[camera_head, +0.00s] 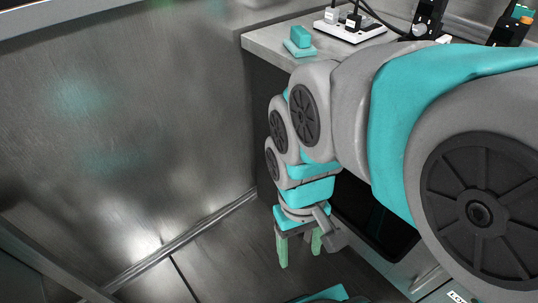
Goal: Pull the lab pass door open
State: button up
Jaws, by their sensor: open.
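My gripper (299,246) hangs low in the middle of the view, its two green fingers pointing down and apart. It is open, with nothing between the fingers. My grey and teal arm fills the right side. A large brushed-metal panel (120,120) with blurry reflections stands at the left, apart from my gripper. I cannot tell whether this panel is the lab pass door. No door handle shows.
A grey bench top (268,43) at the upper middle carries a small teal object (299,40) and a white power strip (349,27) with black plugs. A metal beam (45,262) crosses the lower left corner. Dark floor (220,255) lies open left of my gripper.

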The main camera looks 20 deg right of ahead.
aim_at(395, 248)
jog(key=k+z, duration=0.15)
jog(key=z, duration=1.2)
